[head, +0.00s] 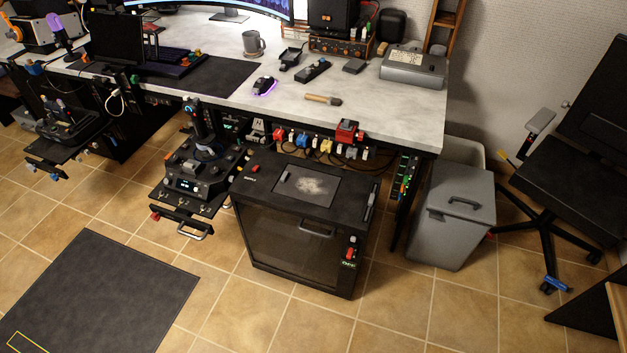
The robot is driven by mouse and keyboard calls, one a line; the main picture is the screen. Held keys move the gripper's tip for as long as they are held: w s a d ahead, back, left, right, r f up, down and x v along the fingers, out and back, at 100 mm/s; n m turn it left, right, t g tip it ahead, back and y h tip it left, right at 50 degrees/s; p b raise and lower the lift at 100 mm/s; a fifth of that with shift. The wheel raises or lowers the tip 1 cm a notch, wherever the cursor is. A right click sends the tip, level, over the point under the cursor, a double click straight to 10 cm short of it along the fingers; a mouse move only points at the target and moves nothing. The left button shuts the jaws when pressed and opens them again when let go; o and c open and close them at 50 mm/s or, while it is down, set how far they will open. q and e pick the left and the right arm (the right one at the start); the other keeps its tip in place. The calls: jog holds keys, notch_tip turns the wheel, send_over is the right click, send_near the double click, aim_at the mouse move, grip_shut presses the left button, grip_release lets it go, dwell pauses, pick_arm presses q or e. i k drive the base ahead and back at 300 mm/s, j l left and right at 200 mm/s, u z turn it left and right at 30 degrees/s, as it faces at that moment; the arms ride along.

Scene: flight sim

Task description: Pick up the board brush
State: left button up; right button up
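What looks like the board brush (323,99) lies flat on the light grey desk top, near its front edge, right of centre in the head view. It has a short tan wooden handle pointing left and a dark end at the right. Nothing touches it. Neither of my grippers shows in the head view.
The desk (405,107) also holds a purple-lit mouse (265,86), a mug (253,44) and a grey case (413,68). Below stand a black cabinet (300,240), a grey bin (452,215) and an office chair (570,190). Tiled floor in front is clear around a dark mat (95,295).

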aim_at(322, 99)
jog(key=j+z, duration=0.15)
jog(key=z, duration=0.4)
jog(key=i+j+z, duration=0.1)
jog(key=j+z, duration=0.3)
jog(key=j, duration=0.55)
jog(key=j+z, duration=0.35)
jog(key=j, duration=0.6)
